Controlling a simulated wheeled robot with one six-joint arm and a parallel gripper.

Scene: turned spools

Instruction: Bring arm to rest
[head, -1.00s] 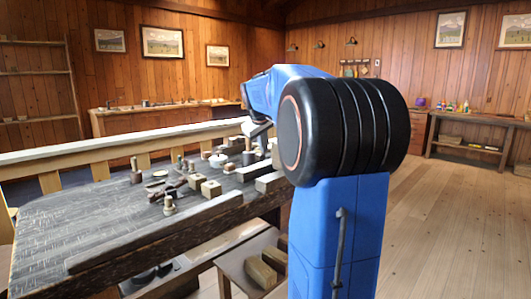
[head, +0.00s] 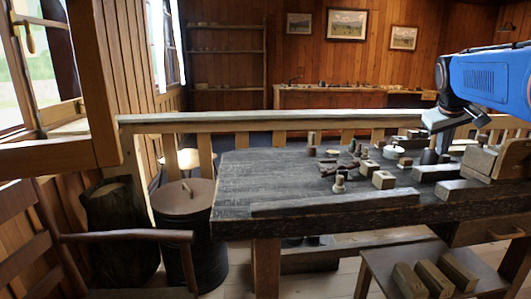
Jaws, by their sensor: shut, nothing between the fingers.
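My blue arm reaches in from the right edge, over the right part of the dark workbench (head: 245,185). My gripper (head: 442,146), small and dark, points down among the wooden pieces at the bench's right end. It is shut and empty; its fingertips are hard to make out against the dark pieces. A turned spool (head: 340,184) stands upright near the front edge of the bench. Another upright turned piece (head: 311,140) stands toward the back. Several small dark pieces (head: 343,167) lie between them.
A light railing (head: 240,123) runs behind the bench. A chair (head: 120,237) and a lidded barrel (head: 184,198) stand at the left. A low stool with several wooden blocks (head: 434,278) is at the lower right. The bench's left part is bare.

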